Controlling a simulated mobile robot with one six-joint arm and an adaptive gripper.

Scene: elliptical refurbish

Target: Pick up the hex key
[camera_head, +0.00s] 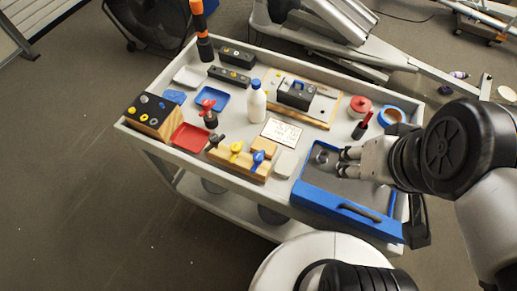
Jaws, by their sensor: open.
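My gripper (342,161) is open, its fingers pointing left above the blue tray (322,199) at the right end of the cart. Nothing shows clearly between the fingers. A small round metallic thing (321,157) lies in the tray just left of the fingertips. A thin shape (391,203) shows near the tray's right side, too small to tell what it is. I cannot make out the hex key for certain; my gripper and arm hide part of the tray.
The grey cart (155,141) is crowded.

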